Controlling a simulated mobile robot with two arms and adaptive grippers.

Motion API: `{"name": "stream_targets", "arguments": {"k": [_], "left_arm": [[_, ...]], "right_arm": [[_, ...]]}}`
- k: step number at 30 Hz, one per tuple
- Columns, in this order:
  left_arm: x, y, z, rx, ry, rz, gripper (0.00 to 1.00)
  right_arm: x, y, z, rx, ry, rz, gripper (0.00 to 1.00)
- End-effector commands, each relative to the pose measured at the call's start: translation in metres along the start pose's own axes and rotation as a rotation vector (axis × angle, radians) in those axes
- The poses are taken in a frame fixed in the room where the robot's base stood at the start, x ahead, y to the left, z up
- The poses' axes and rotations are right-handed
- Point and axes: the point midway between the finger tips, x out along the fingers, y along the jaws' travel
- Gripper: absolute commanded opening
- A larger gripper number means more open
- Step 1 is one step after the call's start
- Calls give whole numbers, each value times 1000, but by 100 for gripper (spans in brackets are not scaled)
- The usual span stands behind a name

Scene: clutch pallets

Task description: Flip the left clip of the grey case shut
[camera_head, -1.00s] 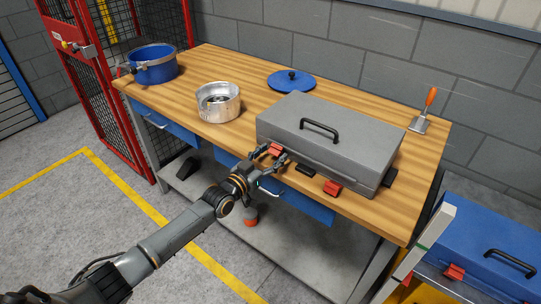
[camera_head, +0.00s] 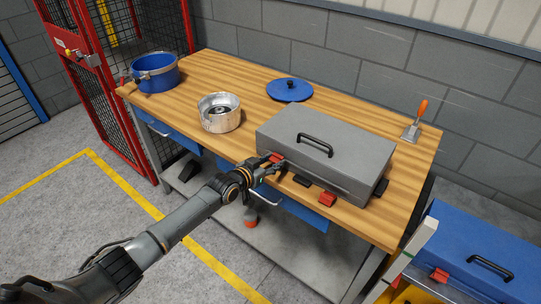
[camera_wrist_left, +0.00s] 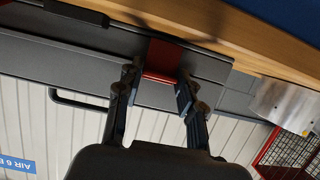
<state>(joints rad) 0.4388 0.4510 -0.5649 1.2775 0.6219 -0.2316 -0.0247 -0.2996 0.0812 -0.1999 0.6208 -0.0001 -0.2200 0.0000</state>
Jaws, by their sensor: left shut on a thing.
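The grey case (camera_head: 335,140) lies closed on the wooden bench, its black handle on the lid. Its red left clip (camera_head: 276,157) is on the front face near the left end. My left gripper (camera_head: 267,166) is at that clip, shut on it. In the left wrist view, turned upside down, the red clip (camera_wrist_left: 162,58) shows between the two fingers of the gripper (camera_wrist_left: 157,84). The fingers partly hide the clip in the head view, so its exact angle is hard to tell. The red right clip (camera_head: 327,198) sticks out from the front. My right gripper is not in view.
A metal pot (camera_head: 219,113), a blue pot (camera_head: 154,72), a blue lid (camera_head: 289,90) and an orange-handled tool (camera_head: 417,121) stand on the bench (camera_head: 215,70). A blue case (camera_head: 480,250) is at the lower right. Blue drawers lie under the bench edge.

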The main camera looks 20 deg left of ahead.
Motion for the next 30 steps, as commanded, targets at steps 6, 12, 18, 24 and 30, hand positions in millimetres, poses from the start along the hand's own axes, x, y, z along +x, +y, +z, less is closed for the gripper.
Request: {"name": "stream_targets", "arguments": {"k": [6, 12, 18, 24, 30], "left_arm": [[2, 0, -4, 0, -72, 0, 6], [2, 0, -3, 0, -75, -1, 6], [2, 0, -3, 0, -74, -1, 60], [2, 0, -3, 0, -73, -1, 60], [-2, 0, -3, 0, -74, -1, 60]], "right_arm": [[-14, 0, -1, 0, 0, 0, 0], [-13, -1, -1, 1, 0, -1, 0], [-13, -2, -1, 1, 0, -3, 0], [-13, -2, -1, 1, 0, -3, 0], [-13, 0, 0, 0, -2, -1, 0]]}}
